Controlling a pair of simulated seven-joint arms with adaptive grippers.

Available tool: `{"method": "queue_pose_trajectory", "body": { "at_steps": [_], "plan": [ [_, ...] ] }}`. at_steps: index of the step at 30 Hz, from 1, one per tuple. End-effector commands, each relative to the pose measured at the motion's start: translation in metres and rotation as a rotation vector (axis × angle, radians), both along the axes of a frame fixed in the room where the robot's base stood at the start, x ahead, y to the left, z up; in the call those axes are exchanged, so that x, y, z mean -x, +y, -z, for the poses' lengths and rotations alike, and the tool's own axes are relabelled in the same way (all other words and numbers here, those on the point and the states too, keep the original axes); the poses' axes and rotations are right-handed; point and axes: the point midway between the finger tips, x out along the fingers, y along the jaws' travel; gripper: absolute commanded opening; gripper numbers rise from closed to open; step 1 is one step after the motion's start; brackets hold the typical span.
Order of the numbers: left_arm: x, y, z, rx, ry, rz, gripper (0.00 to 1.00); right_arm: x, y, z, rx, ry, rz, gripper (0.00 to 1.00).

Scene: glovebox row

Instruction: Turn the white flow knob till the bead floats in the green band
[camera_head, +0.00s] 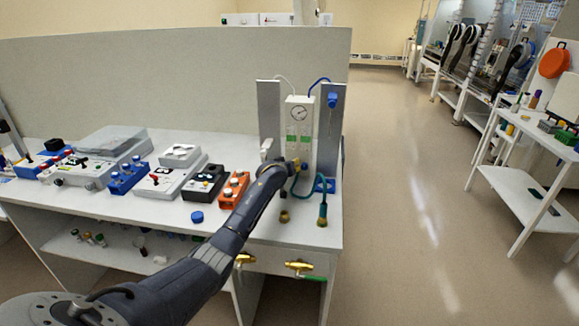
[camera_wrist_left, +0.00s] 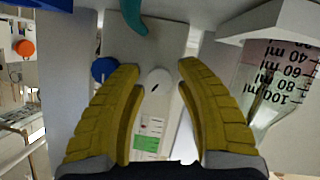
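The white flow panel (camera_head: 299,128) stands upright at the right end of the bench, with a round dial above two tubes with green bands (camera_head: 291,139). My left gripper (camera_head: 292,163) is in front of its lower part. In the left wrist view, the white flow knob (camera_wrist_left: 157,81) shows between the two yellow fingers of my left gripper (camera_wrist_left: 158,70). The fingers are open, with a gap on each side of the knob. A green band (camera_wrist_left: 147,142) shows below the knob in that picture. The bead is too small to make out. My right gripper is out of view.
A blue knob (camera_wrist_left: 104,69) sits close beside one finger. A teal hose (camera_head: 322,208) hangs in front of the panel. A graduated flask (camera_wrist_left: 268,85) is near the other finger. Several control boxes, including an orange one (camera_head: 233,187), line the bench to the left.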

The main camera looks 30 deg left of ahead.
Motion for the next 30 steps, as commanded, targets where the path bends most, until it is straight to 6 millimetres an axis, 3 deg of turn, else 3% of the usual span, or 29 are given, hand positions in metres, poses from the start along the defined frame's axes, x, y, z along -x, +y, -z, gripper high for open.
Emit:
{"method": "queue_pose_trajectory", "body": {
  "at_steps": [5, 15, 23, 30],
  "plan": [
    [0.0001, 0.0001, -0.0001, 0.0, 0.0, 0.0, 0.38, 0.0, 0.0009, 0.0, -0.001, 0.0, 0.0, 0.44],
    [0.0002, 0.0, 0.0, 0.0, 0.0, 0.0, 0.0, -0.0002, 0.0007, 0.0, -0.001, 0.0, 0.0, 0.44],
    [0.0, -0.0004, -0.0003, -0.011, 0.004, 0.0, 0.0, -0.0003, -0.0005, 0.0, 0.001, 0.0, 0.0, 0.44],
    [-0.0008, -0.0027, -0.0001, -0.238, 0.098, 0.001, 0.0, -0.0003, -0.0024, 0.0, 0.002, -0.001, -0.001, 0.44]
  ]
}}
